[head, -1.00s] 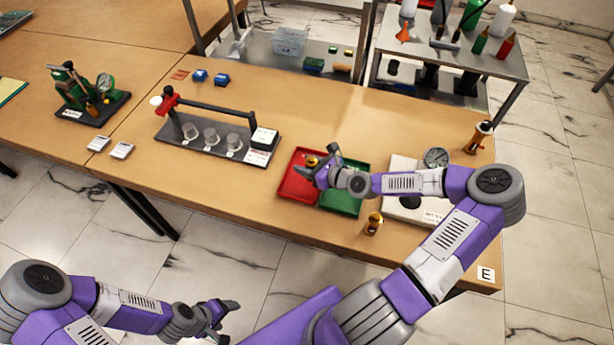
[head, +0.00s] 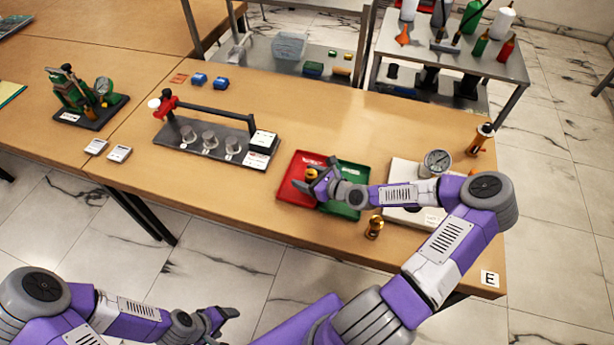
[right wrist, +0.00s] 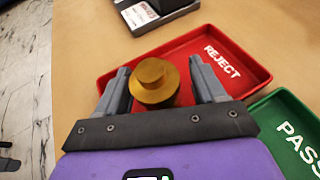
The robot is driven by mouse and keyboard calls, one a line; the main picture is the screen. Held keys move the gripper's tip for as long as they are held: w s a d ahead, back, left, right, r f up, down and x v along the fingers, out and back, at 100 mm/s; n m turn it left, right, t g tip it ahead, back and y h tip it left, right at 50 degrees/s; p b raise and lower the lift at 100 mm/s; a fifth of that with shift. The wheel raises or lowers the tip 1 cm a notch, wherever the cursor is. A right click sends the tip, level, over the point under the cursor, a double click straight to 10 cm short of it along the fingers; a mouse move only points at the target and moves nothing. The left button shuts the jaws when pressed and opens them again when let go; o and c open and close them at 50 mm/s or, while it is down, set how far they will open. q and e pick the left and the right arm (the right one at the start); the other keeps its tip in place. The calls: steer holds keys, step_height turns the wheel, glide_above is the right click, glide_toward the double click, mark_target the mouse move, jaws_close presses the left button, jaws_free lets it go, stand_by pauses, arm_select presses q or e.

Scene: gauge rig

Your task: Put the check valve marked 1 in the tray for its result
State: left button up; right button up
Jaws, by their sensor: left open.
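A brass check valve (right wrist: 156,82) stands upright in the red REJECT tray (right wrist: 232,62); it also shows in the head view (head: 312,174). No number on it is readable. My right gripper (right wrist: 160,85) has its fingers on either side of the valve, with a gap visible at the right finger; it looks open around it. The green PASS tray (head: 351,176) lies right beside the red one, partly hidden by my right arm. A second brass valve (head: 374,228) stands on the table in front of the green tray. My left gripper (head: 222,318) is open and empty, off the table's front.
A white-based gauge stand (head: 437,162) is right of the trays, partly behind my right arm. An orange-and-black cylinder (head: 481,138) stands behind it. A dark rack (head: 215,145) with several grey cups is left of the trays. The table behind the trays is clear.

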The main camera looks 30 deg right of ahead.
steer(key=shift+r, duration=0.1)
steer(key=shift+s+d+r, duration=0.1)
steer(key=shift+r, duration=0.05)
steer(key=shift+s+d+r+p, duration=0.1)
steer(key=shift+s+r+p, duration=0.05)
steer(key=shift+s+p, duration=0.15)
steer(key=p+v, duration=0.4)
steer(key=v, duration=0.5)
steer(key=shift+s+r, duration=0.15)
steer(key=shift+s, duration=0.15)
steer(key=shift+s+d+r, duration=0.2)
steer(key=shift+s+d, duration=0.05)
steer(key=shift+s, duration=0.4)
